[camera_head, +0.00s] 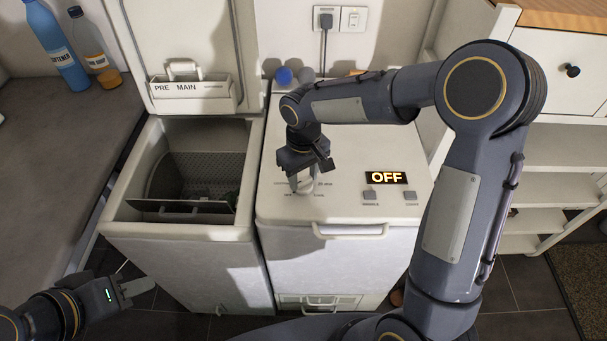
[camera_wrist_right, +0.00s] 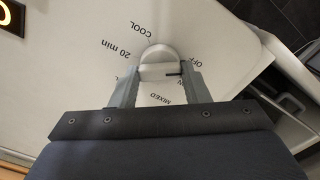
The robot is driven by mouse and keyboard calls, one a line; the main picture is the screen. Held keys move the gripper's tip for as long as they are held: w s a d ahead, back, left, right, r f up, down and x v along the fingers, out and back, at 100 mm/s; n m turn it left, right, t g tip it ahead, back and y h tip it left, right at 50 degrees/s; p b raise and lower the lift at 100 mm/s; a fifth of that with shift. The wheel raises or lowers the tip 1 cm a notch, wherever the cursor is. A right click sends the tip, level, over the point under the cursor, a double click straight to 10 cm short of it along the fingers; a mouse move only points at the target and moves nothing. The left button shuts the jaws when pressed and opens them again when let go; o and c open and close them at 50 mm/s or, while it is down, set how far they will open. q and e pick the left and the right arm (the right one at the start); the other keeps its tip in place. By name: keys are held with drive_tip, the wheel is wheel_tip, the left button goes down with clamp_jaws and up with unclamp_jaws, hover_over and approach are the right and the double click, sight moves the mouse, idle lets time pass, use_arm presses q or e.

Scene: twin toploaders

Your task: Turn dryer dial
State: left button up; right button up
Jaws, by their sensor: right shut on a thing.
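The dryer (camera_head: 340,213) is the white right-hand machine, with an OFF display (camera_head: 386,177) lit on its top. The dryer dial (camera_wrist_right: 159,60) is a round pale knob ringed by labels such as COOL, 20 min, OFF and MIXED. In the right wrist view a dark mark on its grip bar points toward the right, just below the OFF label. My right gripper (camera_wrist_right: 157,84) reaches down from above and is shut on the dial's bar, one finger at each end. In the head view my right gripper (camera_head: 303,181) hides part of the dial. My left gripper (camera_head: 138,288) is at lower left, away from the dryer.
The washer (camera_head: 190,232) stands left of the dryer with its lid up and drum open. Two buttons (camera_head: 390,195) sit below the display. White shelves (camera_head: 545,190) are at right.

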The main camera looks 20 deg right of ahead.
sight(303, 180)
idle(0.3)
drive_tip(key=o, duration=1)
wheel_tip(303, 180, up, 7)
drive_tip(key=shift+r, duration=0.4)
